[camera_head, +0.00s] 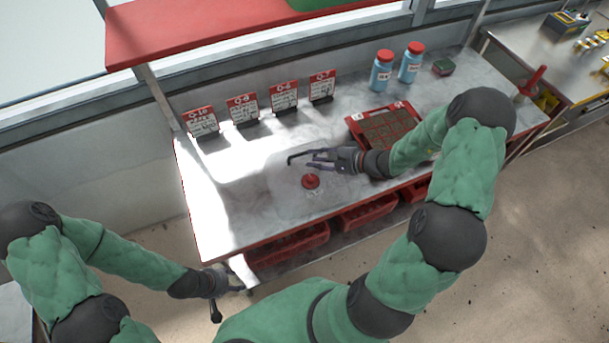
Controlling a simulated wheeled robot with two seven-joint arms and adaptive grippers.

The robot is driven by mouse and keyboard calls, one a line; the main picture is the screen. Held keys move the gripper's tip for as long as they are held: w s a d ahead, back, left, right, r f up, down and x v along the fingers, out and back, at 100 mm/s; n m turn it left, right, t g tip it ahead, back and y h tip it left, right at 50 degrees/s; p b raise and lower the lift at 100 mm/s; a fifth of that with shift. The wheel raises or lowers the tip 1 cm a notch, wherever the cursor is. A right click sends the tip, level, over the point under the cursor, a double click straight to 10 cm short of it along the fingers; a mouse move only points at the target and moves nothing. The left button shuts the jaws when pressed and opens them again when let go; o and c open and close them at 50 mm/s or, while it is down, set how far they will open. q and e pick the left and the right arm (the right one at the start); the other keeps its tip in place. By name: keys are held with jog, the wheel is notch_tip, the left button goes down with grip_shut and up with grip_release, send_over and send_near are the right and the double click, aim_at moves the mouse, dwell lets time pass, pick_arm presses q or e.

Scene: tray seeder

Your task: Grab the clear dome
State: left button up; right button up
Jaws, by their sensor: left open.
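The clear dome (310,182) stands on the marble worktop near its front edge. Its red knob is plain to see, but its clear wall is faint and its outline is hard to make out. My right gripper (300,163) is just behind the knob, over the worktop, with its fingers apart and nothing between them. I cannot tell whether it touches the dome. My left gripper (231,302) is open and empty, low in front of the worktop's front left edge, well away from the dome.
Several red-and-white label cards (243,108) stand along the back. Two blue bottles with red caps (382,72) and a red tray of soil cells (354,119) are on the right. Red bins (290,246) sit under the worktop. The left worktop is clear.

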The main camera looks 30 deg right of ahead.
aim_at(301, 163)
jog(key=shift+b+x, duration=0.65)
jog(key=shift+x, duration=2.25)
jog(key=shift+r, duration=0.1)
grip_shut()
